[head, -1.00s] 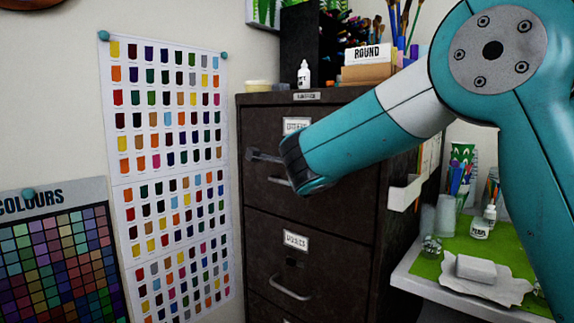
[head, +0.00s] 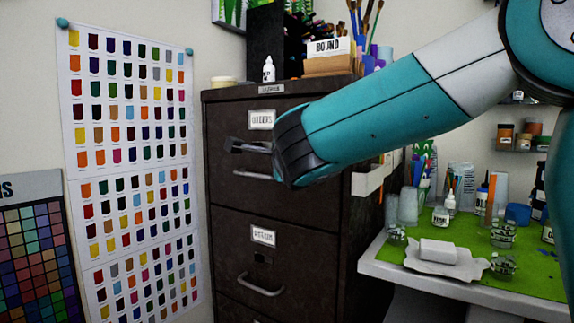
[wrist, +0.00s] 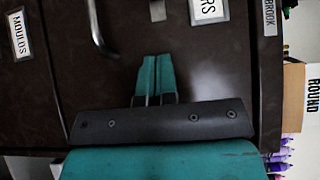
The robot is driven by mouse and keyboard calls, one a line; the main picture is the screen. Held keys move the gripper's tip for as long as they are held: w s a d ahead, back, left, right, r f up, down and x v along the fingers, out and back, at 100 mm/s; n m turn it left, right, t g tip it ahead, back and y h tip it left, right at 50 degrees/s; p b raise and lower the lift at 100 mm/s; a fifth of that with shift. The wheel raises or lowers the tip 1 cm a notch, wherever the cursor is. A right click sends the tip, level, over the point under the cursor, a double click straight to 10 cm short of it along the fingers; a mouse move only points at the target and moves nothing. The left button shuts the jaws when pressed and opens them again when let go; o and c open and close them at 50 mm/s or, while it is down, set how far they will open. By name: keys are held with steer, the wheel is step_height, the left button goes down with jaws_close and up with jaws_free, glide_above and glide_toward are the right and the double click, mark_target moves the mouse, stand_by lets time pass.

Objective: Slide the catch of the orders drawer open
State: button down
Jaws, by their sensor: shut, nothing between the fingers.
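The orders drawer (head: 225,110) is the top drawer of a dark brown filing cabinet, with a white label (head: 262,119) and a bar handle (head: 255,174). The drawer looks shut. My gripper (head: 233,145) is shut and empty in front of this drawer, between label and handle height. In the wrist view its teal fingers (wrist: 155,62) point at the drawer front. A small grey catch (wrist: 157,10) shows beyond the fingertips, between the handle (wrist: 97,25) and the label (wrist: 207,8). The fingertips look apart from it. In the head view my gripper hides the catch.
A lower drawer has its own label (head: 263,236), catch (head: 262,256) and handle (head: 262,286). A white bottle (head: 268,70) and a card box (head: 328,58) stand on the cabinet. A low bench (head: 470,285) with cups is at right. Colour charts (head: 130,160) hang at left.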

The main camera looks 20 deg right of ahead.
steer(key=v, duration=0.5)
steer(key=shift+a+b, duration=0.3)
steer(key=shift+b, duration=0.1)
